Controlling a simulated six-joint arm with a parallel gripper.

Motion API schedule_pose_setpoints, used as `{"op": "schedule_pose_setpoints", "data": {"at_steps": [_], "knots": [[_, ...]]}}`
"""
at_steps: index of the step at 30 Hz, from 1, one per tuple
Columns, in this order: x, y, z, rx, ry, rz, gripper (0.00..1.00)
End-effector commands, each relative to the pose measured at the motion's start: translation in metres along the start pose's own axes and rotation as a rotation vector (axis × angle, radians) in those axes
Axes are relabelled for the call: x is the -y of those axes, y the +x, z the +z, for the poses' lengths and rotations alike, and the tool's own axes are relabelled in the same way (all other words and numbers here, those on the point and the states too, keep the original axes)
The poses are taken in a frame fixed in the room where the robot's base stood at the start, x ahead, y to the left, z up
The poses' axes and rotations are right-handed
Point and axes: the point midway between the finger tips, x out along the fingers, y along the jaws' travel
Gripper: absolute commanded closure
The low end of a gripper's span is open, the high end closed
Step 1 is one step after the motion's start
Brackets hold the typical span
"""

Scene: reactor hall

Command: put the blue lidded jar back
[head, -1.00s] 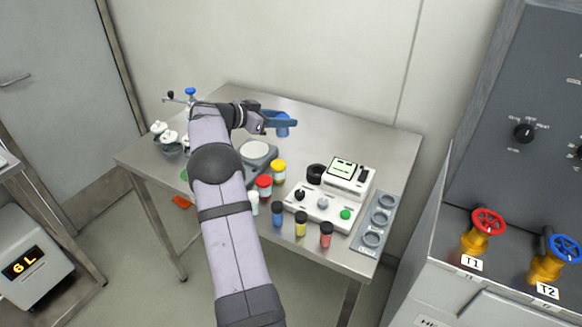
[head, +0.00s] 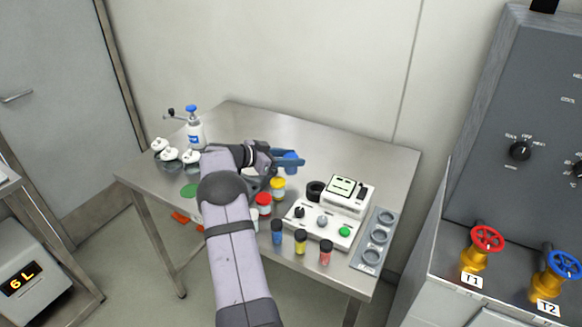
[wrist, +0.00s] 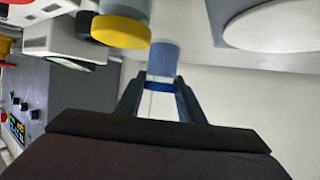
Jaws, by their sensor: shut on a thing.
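My gripper (head: 292,163) is shut on the blue lidded jar (head: 291,155), above the middle of the steel table. In the wrist view, the two fingers of my gripper (wrist: 160,88) close on the blue jar (wrist: 164,58) from both sides, around its darker blue band. The fingers hide part of the jar in the head view. A yellow-lidded jar (head: 278,183) and a red-lidded jar (head: 263,199) stand on the table below and left of it. The yellow lid also shows close by in the wrist view (wrist: 120,30).
A grey rack (head: 362,266) with several round, empty recesses lies at the table's right edge. A white device (head: 346,190) stands beside it. The back right tabletop (head: 365,145) is clear.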

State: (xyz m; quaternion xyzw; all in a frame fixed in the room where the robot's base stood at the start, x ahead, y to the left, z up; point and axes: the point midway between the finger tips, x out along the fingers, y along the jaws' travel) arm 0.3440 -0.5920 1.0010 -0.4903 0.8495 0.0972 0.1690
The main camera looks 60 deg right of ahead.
Motion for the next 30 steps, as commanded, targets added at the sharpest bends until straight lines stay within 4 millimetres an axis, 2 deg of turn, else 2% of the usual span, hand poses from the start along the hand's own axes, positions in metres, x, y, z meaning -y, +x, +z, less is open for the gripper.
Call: {"op": "schedule_pose_setpoints", "data": {"at_steps": [5, 13, 26, 27, 29, 30], "knots": [[0.000, 0.002, 0.006, 0.000, -0.003, 0.000, 0.94], [0.000, 0.013, 0.032, 0.000, -0.003, 0.001, 0.94], [0.000, 0.016, 0.038, 0.000, -0.001, 0.000, 0.94], [0.000, 0.016, 0.038, 0.000, -0.001, 0.000, 0.60], [0.000, 0.015, 0.038, 0.000, -0.001, 0.000, 0.46], [0.000, 0.015, 0.038, 0.000, -0.001, 0.000, 0.46]]}}
